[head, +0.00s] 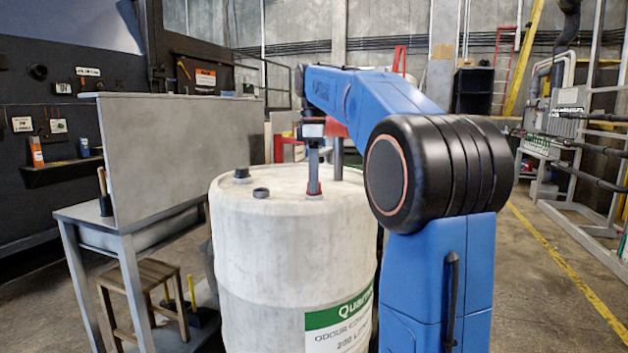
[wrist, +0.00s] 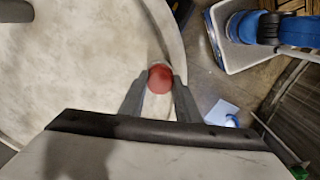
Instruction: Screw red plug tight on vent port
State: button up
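The red plug (head: 314,192) is at the top of the white drum, near its front rim. In the wrist view the round red plug (wrist: 160,79) sits between the two grey fingertips of my gripper (wrist: 160,85), which press close on both sides. In the head view my gripper (head: 314,170) points straight down onto the plug. The vent port is hidden under the plug and fingers; I cannot tell how far the plug is seated. A grey upright bar (head: 337,158) shows just behind; I cannot tell if it is my other finger.
The drum (head: 270,260) also bears a black cap (head: 242,175) and a dark ring (head: 261,193) on its top. A grey metal bench (head: 90,212) with an upright panel and a wooden stool (head: 150,275) stand to the left.

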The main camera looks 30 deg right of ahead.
jog(key=c, duration=0.5)
jog(key=m, duration=0.4)
jog(key=shift+m, duration=0.6)
jog(key=m, duration=0.4)
jog(key=shift+m, duration=0.5)
jog(key=m, duration=0.4)
jog(key=shift+m, duration=0.4)
